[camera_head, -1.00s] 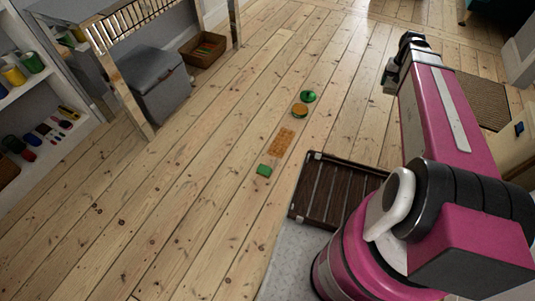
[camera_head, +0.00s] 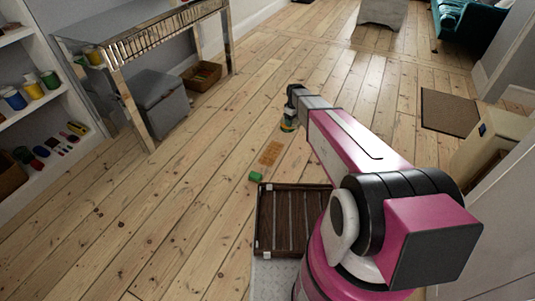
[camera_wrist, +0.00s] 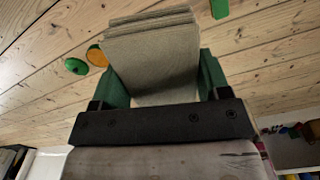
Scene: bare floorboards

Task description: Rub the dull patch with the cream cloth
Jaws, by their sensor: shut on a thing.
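My gripper (camera_wrist: 160,82) has green fingers and is shut on the cream cloth (camera_wrist: 152,50), a thick folded grey-beige stack in the wrist view.
A round green thing (camera_wrist: 75,66) and a yellow-orange one (camera_wrist: 97,56) lie together. A dark slatted tray (camera_head: 265,225) is beside my base.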

